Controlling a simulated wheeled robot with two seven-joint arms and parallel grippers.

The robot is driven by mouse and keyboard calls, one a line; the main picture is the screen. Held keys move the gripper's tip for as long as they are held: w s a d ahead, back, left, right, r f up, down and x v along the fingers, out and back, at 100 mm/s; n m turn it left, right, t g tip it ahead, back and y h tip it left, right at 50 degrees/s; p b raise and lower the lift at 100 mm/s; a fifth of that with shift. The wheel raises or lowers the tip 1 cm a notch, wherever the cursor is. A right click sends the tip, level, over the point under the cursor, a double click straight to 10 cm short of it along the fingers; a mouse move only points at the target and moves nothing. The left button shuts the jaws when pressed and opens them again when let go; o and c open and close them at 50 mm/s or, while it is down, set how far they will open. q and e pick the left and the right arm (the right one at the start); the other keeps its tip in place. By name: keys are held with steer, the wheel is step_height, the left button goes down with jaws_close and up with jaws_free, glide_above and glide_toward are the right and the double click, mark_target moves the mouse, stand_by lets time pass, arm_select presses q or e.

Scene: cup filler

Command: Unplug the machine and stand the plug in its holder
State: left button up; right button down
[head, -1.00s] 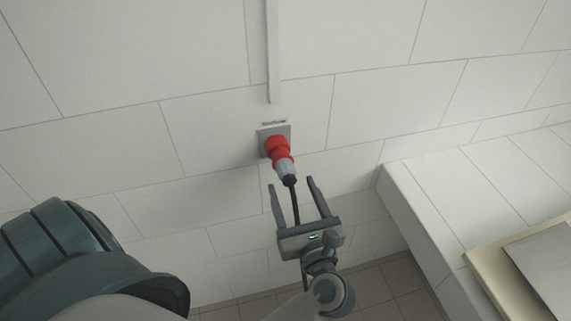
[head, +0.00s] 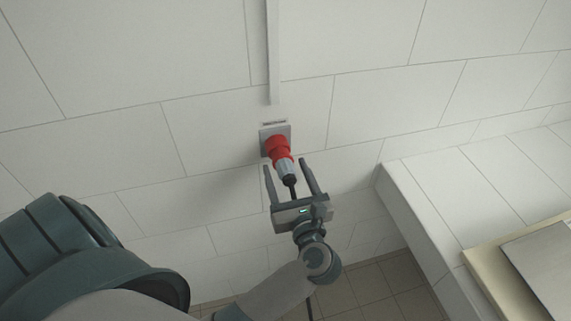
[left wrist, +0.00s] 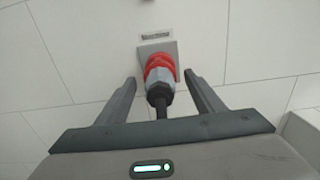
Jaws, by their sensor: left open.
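The red and grey plug (head: 285,168) sits in the red socket (head: 276,146) on the grey wall plate, its black cable running down from its back end. It also shows in the left wrist view (left wrist: 159,84). My left gripper (head: 287,164) is open, with one finger on each side of the plug's grey rear part. In the left wrist view its fingers (left wrist: 160,83) stand apart from the plug, with gaps on both sides. The plug's holder does not show in these views. My right gripper is not in view.
A white tiled ledge (head: 405,215) juts out at the right, with a cream-edged metal surface (head: 540,265) beyond it. A vertical conduit (head: 273,60) runs up the tiled wall above the socket. The wall to the left is clear.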

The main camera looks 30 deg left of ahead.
mark_target(283, 164)
arm_select(q)
steer(key=shift+x, duration=1.5)
steer(key=shift+f+b, duration=0.1)
steer(key=shift+b, duration=0.4)
steer(key=shift+c, duration=0.6)
steer(key=c, duration=1.3)
steer(key=shift+d, duration=0.1)
steer(key=shift+v, duration=0.85)
steer(key=shift+b+v, duration=0.7)
steer(key=shift+v, duration=1.3)
